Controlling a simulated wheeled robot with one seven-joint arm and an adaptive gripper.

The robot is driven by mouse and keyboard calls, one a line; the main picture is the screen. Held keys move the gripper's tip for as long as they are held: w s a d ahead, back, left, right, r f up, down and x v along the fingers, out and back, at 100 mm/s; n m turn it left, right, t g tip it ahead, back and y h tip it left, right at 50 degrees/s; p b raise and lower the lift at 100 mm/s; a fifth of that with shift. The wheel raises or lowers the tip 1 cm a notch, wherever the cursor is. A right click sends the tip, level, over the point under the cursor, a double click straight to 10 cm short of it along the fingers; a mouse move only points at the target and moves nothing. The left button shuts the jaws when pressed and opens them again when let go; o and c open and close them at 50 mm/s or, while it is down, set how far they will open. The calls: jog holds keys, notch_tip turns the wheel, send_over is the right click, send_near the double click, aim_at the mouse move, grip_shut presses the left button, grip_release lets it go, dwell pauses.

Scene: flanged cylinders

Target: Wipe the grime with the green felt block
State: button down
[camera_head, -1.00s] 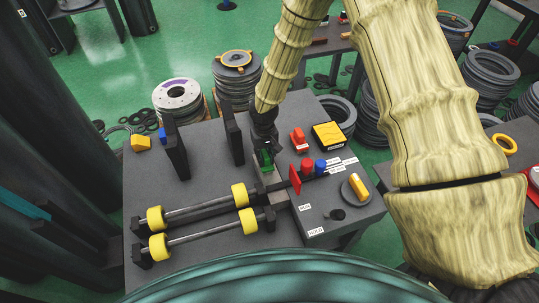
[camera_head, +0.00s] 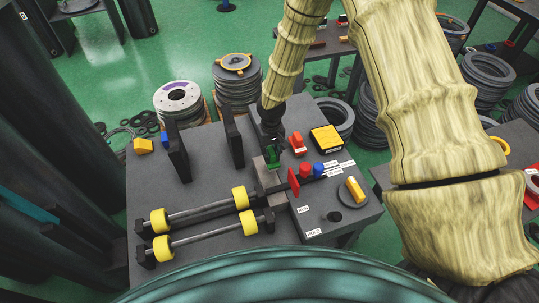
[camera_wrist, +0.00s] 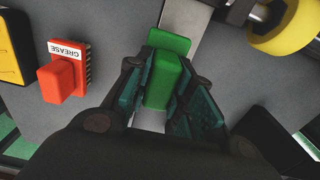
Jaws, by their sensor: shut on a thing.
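My gripper (camera_head: 270,147) is shut on the green felt block (camera_head: 272,158), pointing down over the grey table near its middle. In the wrist view the green felt block (camera_wrist: 167,75) sits between the two dark teal finger pads of my gripper (camera_wrist: 160,92). The block is just above or on a pale metal strip (camera_wrist: 185,38); I cannot tell whether it touches. No grime is clearly visible; the block and fingers may hide part of the strip.
A red grease brush (camera_wrist: 62,78) and a yellow box (camera_head: 327,138) lie right of my gripper in the head view. Rods with yellow rollers (camera_head: 240,198) lie front left. Dark upright plates (camera_head: 234,137) stand left. A red paddle (camera_head: 293,182) and control panel (camera_head: 318,214) are front right.

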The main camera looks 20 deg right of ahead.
jog(key=shift+r+p, duration=1.55)
jog(key=shift+r, duration=0.9)
